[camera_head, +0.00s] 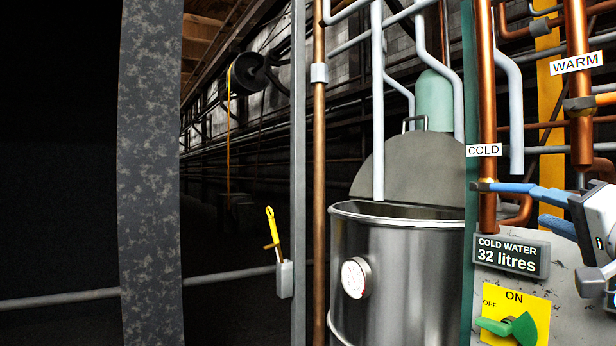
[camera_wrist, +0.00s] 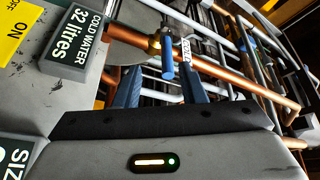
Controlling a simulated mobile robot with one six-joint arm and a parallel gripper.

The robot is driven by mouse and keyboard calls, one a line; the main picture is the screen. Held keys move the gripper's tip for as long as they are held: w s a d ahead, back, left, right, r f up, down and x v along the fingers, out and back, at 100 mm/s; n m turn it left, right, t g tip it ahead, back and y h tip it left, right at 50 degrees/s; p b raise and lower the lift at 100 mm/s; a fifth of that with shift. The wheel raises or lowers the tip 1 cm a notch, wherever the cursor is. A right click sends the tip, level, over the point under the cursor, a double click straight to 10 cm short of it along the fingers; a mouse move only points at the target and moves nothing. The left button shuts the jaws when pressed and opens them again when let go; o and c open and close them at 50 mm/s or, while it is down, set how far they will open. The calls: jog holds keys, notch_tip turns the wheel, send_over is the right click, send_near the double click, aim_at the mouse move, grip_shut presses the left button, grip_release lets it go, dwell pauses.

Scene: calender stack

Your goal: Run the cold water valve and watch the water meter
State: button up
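The cold water meter (camera_head: 510,256) is a dark box that reads "COLD WATER 32 litres"; it also shows in the wrist view (camera_wrist: 72,42). Above it, a copper pipe (camera_head: 487,85) carries a "COLD" label (camera_head: 484,150). A blue valve handle (camera_wrist: 168,58) sticks out from a brass fitting on the copper pipe. My gripper (camera_head: 535,207) is at the pipe, right of the handle in the head view. In the wrist view its two blue fingers (camera_wrist: 160,80) are apart, with the handle end near the gap between their tips. I cannot tell whether they touch it.
A yellow ON/OFF plate (camera_head: 515,312) with a green knob is below the meter. A steel tank (camera_head: 405,275) with a round dial stands left, under a grey spout pipe (camera_head: 377,110). A "WARM" pipe (camera_head: 577,90) is at right. Pipes crowd the space around my gripper.

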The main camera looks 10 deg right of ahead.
aim_at(519, 189)
jog(key=w+r, duration=0.1)
jog(key=w, duration=0.1)
jog(key=w+r+p, duration=0.1)
jog(key=w, duration=0.1)
jog(key=w+r+p, duration=0.1)
jog(key=w, duration=0.2)
jog(key=shift+d, duration=0.3)
jog(key=shift+f, duration=0.1)
jog(key=shift+c, duration=0.6)
grip_shut()
